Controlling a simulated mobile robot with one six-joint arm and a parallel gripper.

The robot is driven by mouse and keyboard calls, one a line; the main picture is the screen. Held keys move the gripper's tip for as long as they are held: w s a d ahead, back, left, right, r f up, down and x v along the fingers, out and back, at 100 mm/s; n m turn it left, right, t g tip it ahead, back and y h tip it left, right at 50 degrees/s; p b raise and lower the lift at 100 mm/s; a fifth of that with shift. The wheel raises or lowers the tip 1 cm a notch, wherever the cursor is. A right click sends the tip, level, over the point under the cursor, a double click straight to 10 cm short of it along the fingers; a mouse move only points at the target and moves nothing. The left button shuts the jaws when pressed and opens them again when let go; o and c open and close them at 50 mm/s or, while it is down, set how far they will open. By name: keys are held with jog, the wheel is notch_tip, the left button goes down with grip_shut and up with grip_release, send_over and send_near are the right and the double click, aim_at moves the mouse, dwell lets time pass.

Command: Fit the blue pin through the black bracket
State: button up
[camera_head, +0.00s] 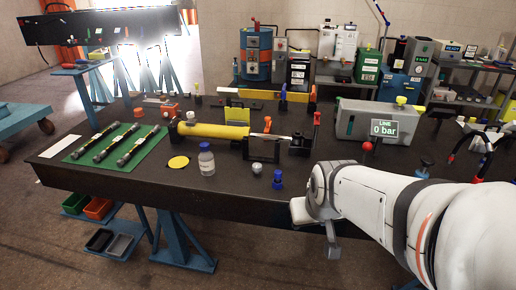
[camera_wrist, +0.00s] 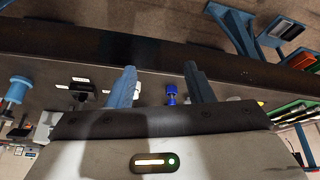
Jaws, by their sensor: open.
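The blue pin (camera_head: 277,180) stands upright on the dark bench near its front edge, with a small grey knob-like part beside it. In the wrist view the blue pin (camera_wrist: 171,95) shows in the gap between my fingers, beyond them. The black bracket (camera_head: 265,149) stands further back, at the rod end of the yellow cylinder. I cannot pick out the bracket in the wrist view. My gripper (camera_head: 315,226) is to the right of the pin, near the bench's front edge. It also fills the wrist view (camera_wrist: 160,84), its two blue-grey fingers apart and nothing held between them.
The yellow cylinder (camera_head: 214,131) lies across the bench. A grey "0 bar" unit (camera_head: 350,121) stands at the back right. The bench front around the pin is fairly clear.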

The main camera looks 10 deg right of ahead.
jog(key=w+d+f+t+b, duration=0.2)
jog(key=w+f+t, duration=0.25)
jog(key=w, duration=0.75)
jog(key=n+t+y+b, duration=0.2)
jog(key=t+b, duration=0.2)
jog(key=t, duration=0.2)
send_near(280, 174)
jog(key=w+f, duration=0.1)
jog(key=w, duration=0.2)
jog(key=shift+w+f+t+y+b, duration=0.35)
jog(key=shift+f+t+y, duration=0.25)
jog(key=shift+t, duration=0.45)
jog(key=shift+w, duration=0.2)
jog(key=w, duration=0.3)
jog(key=w+a+p, duration=0.1)
jog(key=w, duration=0.3)
jog(key=shift+w+a+p, duration=0.1)
jog(key=shift+a+p, duration=0.1)
jog(key=shift+p, duration=0.1)
jog(key=shift+c, duration=0.5)
jog(key=c, duration=0.9)
